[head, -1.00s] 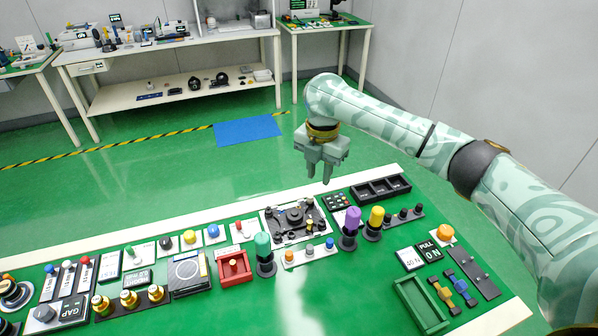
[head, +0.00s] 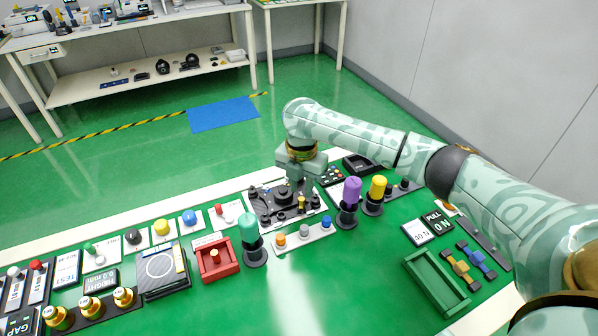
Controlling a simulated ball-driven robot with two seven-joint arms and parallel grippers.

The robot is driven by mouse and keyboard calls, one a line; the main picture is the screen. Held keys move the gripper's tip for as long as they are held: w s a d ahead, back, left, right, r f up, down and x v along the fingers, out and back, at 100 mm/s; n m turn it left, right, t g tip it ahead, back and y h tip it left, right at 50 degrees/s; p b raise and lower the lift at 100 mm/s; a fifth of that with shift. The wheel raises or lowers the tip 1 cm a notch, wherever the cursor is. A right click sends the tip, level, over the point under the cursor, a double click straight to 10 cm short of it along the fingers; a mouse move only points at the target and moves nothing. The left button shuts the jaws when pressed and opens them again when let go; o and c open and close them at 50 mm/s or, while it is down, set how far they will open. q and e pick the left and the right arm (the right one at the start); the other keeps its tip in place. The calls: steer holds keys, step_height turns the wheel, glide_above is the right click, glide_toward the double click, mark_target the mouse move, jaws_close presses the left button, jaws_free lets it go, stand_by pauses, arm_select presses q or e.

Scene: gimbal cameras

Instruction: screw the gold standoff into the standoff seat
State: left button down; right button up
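A small gold post (head: 301,203), which looks like the gold standoff, stands upright on the dark gimbal plate (head: 264,219) on the bench. My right gripper (head: 299,181) points down over the back of this plate, just behind the gold post. Its fingers are small and partly merge with the dark parts, so I cannot tell their gap or whether they touch anything. I cannot make out which spot is the standoff seat. My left gripper is out of view.
Teal (head: 248,228), purple (head: 352,190) and yellow (head: 377,187) capped posts stand near the plate. A strip with coloured knobs (head: 304,238) lies in front. A green tray (head: 437,284) is at right. The front middle of the bench is clear.

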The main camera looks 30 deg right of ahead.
mark_target(301, 199)
step_height(301, 199, down, 5)
steer(key=shift+f+b, duration=0.1)
steer(key=shift+b, duration=0.85)
jaws_close()
